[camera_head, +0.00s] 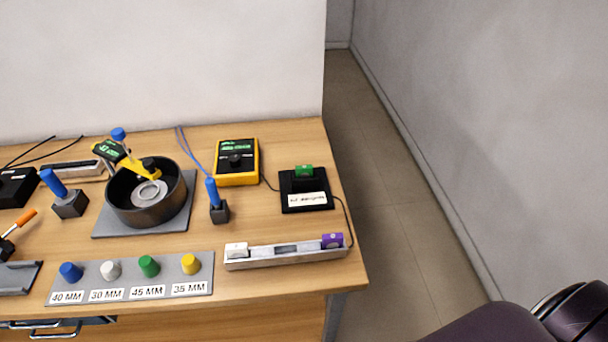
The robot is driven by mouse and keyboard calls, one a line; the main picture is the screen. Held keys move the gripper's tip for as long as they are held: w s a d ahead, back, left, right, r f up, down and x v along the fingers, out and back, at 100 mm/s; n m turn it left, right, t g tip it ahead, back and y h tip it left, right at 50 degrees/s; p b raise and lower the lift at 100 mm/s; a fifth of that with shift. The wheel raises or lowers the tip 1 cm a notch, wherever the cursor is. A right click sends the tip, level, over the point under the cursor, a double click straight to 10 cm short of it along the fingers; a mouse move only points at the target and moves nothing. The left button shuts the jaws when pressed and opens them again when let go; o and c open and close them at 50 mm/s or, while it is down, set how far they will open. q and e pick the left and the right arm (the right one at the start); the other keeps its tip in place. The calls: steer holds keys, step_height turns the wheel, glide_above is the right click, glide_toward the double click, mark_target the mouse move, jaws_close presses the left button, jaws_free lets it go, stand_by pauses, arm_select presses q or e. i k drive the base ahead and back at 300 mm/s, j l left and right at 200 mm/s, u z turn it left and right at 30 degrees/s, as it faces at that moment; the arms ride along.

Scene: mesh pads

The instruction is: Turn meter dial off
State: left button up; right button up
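A yellow and black meter (237,163) lies on the wooden table, right of centre toward the back. Its dark round dial (235,161) sits in the middle of the face, below a green lit display (237,145). The dial's pointer setting is too small to read. Neither my left nor my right gripper shows in the head view.
A blue-handled probe stands in a dark block (219,211) in front of the meter. A black pot (147,198) on a grey plate is to the left. A black box with a green switch (305,190) and a power strip (286,255) are to the right. The floor beyond the table's right edge is clear.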

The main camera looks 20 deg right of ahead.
mark_target(234, 161)
steer(key=j+z, duration=0.15)
steer(key=z, duration=0.25)
steer(key=j+z, duration=0.15)
steer(key=z, duration=0.2)
steer(key=k+j+z, duration=0.1)
steer(key=z, duration=0.3)
steer(key=j+z, duration=0.1)
steer(key=z, duration=0.3)
steer(key=k+j, duration=0.25)
steer(key=k, duration=0.05)
